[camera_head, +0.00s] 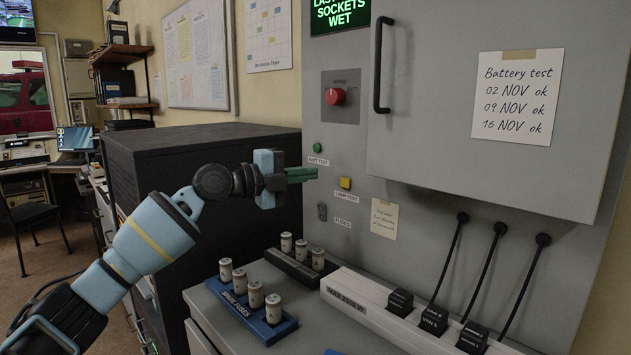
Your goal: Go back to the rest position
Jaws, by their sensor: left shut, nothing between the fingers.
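My left gripper (302,174) is in front of the grey console panel (405,145). Its green fingers are shut and empty, pointing right, close to the yellow lamp test button (346,183) and below the green button (317,147). I cannot tell whether the fingertips touch the panel. My left arm (150,234) reaches in from the lower left. My right gripper is not in view.
A blue spare fuse rack (284,328) and a black fuse rack (283,262) stand on the ledge below. A white power strip (377,305) with black plugs lies right of them. A red knob (335,96) and a door handle (378,65) stick out above. A black cabinet (150,150) stands behind my arm.

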